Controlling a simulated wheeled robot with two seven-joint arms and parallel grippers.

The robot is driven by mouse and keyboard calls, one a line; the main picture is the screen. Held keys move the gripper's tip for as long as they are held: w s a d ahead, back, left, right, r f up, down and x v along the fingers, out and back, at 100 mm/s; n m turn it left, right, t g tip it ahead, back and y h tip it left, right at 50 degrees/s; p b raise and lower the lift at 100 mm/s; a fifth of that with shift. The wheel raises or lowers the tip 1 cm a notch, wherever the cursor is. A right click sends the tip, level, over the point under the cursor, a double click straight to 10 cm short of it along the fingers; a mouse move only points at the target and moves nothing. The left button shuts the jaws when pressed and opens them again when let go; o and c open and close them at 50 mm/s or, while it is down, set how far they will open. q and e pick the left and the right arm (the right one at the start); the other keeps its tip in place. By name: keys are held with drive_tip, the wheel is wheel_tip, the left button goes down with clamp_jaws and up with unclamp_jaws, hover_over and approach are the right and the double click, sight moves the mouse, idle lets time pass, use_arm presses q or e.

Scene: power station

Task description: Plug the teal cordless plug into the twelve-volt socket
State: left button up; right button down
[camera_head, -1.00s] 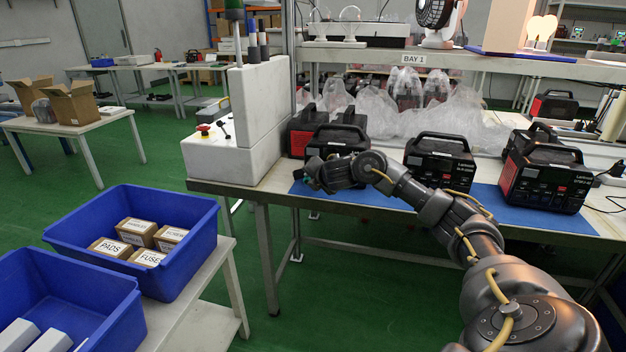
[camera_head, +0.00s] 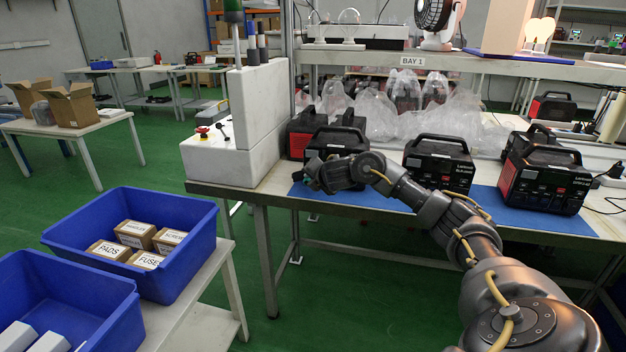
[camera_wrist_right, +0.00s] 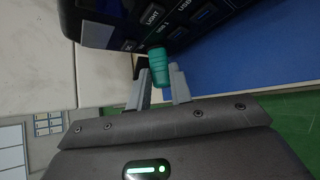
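The teal plug (camera_wrist_right: 153,65) shows in the right wrist view between the two fingers of my right gripper (camera_wrist_right: 159,78), which look closed on its sides. Its far end meets the edge of a black power station's panel (camera_wrist_right: 190,22) with USB markings. I cannot tell whether the tip is in a socket; the twelve-volt socket cannot be made out. My left gripper is not in view.
More power stations stand on the blue mat (camera_head: 400,195), in the middle (camera_head: 439,165) and at the right (camera_head: 545,178). A white control box (camera_head: 222,160) with a red button is left of the work area. Blue bins (camera_head: 190,265) stand on the lower left table.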

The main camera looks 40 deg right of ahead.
drive_tip(key=c, duration=1.2)
unclamp_jaws()
use_arm(q)
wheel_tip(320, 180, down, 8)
drive_tip(key=p, duration=0.3)
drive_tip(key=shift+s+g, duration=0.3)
use_arm(e)
drive_tip(key=shift+v, duration=5.4)
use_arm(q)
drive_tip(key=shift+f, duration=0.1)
